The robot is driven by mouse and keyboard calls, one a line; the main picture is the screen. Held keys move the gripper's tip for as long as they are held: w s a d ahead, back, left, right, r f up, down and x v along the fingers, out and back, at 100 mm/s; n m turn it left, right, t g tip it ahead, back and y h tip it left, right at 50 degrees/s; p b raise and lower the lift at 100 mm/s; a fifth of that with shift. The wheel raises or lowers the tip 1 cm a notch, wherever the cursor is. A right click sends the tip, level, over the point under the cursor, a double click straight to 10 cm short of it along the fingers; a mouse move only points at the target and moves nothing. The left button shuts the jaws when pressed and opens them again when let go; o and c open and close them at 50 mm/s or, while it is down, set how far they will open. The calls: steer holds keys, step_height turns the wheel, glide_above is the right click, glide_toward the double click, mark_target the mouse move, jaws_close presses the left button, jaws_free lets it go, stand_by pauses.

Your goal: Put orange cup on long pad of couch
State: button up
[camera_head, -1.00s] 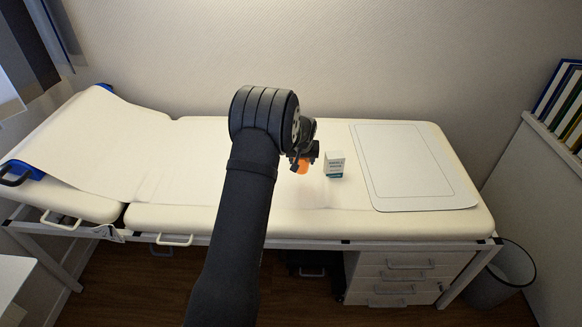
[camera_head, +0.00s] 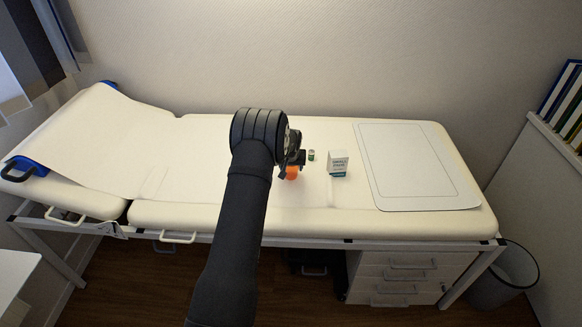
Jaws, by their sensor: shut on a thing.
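An orange cup (camera_head: 291,173) shows at the end of my arm, near the middle of the couch's long pad (camera_head: 225,193). My gripper (camera_head: 292,163) is shut on the cup from above; the arm and wrist partly hide the jaws and the cup's left side. The cup is low over or on the pad; I cannot tell whether it touches the surface.
A small green can or battery-like object (camera_head: 311,155) stands just right of my gripper. A white box with teal print (camera_head: 338,163) stands farther right. A white framed mat (camera_head: 418,166) covers the pad's right end. The pad left of my arm is clear.

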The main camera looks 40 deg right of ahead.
steer(key=shift+f, duration=0.1)
steer(key=o, duration=0.9)
steer(key=shift+f, duration=0.1)
steer(key=v, duration=1.2)
steer(key=shift+r, duration=0.2)
steer(key=shift+f, duration=0.15)
steer(key=x, duration=1.2)
steer(key=shift+r, duration=0.2)
